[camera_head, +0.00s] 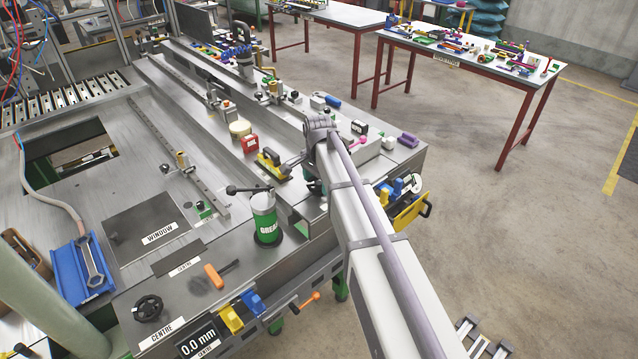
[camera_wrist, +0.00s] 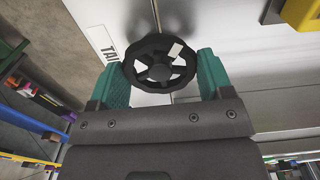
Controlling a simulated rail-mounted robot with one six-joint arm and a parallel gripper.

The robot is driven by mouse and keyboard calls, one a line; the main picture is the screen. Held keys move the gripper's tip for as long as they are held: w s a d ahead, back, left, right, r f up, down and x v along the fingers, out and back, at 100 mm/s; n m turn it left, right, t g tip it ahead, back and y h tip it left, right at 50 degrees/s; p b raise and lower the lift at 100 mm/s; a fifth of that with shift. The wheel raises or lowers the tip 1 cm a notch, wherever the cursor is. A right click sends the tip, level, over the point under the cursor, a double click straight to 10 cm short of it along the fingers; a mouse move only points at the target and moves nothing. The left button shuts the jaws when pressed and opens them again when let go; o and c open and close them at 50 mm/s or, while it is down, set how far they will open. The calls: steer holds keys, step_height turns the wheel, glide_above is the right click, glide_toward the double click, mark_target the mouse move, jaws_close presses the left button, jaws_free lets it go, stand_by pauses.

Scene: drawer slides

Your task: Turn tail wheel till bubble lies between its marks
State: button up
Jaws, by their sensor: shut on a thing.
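The tail wheel (camera_wrist: 160,62) is a black spoked handwheel with a pale patch near its hub, in the wrist view. A white label (camera_wrist: 104,42), partly cut off and reading "TA…", lies beside it. My gripper (camera_wrist: 160,68) has its two teal jaws at the wheel's left and right rim, shut on it. In the head view my arm hides the wheel, and only a bit of teal jaw (camera_head: 314,185) shows at the bench's right end. I cannot make out the bubble or its marks in either view.
Another black handwheel (camera_head: 149,308) stands by a "CENTRE" label. A green grease tin (camera_head: 265,222), a red block (camera_head: 249,143) and a yellow-topped piece (camera_head: 268,163) stand left of my arm. A yellow body (camera_wrist: 303,17) shows near the wheel. Open floor lies to the right.

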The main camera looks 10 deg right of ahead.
mark_target(319, 183)
steer(key=shift+n, duration=0.9)
steer(key=o, duration=0.9)
step_height(319, 183, up, 6)
steer(key=p, duration=0.6)
step_height(319, 183, up, 11)
steer(key=p, duration=1.1)
steer(key=shift+f, duration=0.1)
